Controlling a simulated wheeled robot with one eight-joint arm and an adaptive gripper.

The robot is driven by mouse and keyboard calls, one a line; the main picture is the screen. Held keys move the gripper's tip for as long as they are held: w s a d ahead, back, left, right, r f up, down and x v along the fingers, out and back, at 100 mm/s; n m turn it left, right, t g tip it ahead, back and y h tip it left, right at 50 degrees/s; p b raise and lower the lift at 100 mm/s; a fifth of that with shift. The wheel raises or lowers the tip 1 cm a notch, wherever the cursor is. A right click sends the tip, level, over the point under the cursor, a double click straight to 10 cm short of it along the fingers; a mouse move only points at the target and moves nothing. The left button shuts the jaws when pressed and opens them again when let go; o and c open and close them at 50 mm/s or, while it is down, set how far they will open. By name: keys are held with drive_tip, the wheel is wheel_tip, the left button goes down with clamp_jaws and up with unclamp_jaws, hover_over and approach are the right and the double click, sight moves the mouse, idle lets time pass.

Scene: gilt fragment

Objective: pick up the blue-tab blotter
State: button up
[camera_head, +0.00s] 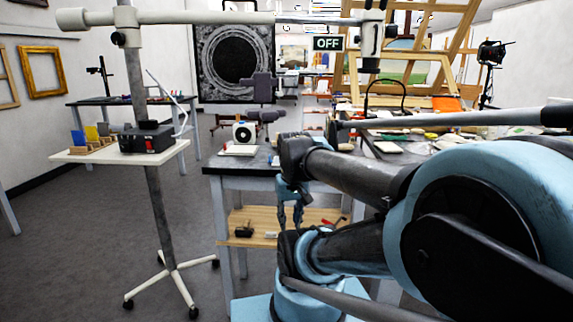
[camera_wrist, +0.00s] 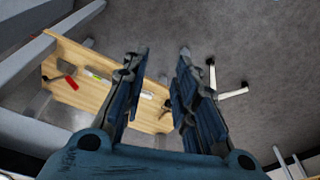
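A small upright blue piece (camera_head: 78,138) stands at the left end of a row of coloured pieces on the white stand tray (camera_head: 68,157) at the left. It may be the blue-tab blotter, but it is too small to be sure. My gripper (camera_head: 290,222) hangs with its fingers down in front of the dark-topped workbench, well to the right of that tray. In the wrist view my gripper (camera_wrist: 163,70) has its fingers apart with nothing between them. No blotter shows in the wrist view.
A yellow piece (camera_head: 92,134) stands beside the blue one, and a black box (camera_head: 147,138) is on the same tray. The stand has a wheeled base (camera_head: 172,272). A wooden shelf (camera_head: 262,232) under the workbench holds tools. Grey floor is clear between stand and bench.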

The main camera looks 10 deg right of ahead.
drive_tip(key=w+r+m+g, duration=0.1)
drive_tip(key=w+r+m, duration=0.1)
drive_tip(key=w+r, duration=1.35)
drive_tip(key=w+r+m+g, duration=0.1)
drive_tip(key=w+r+m, duration=0.1)
drive_tip(key=w+r, duration=1.3)
drive_tip(key=w+f, duration=0.1)
drive_tip(key=f, duration=0.5)
drive_tip(key=w+f, duration=0.1)
drive_tip(key=f, duration=0.6)
drive_tip(key=w+f, duration=0.1)
drive_tip(key=f, duration=0.6)
drive_tip(key=shift+f, duration=0.1)
drive_tip(key=shift+s, duration=0.1)
clamp_jaws()
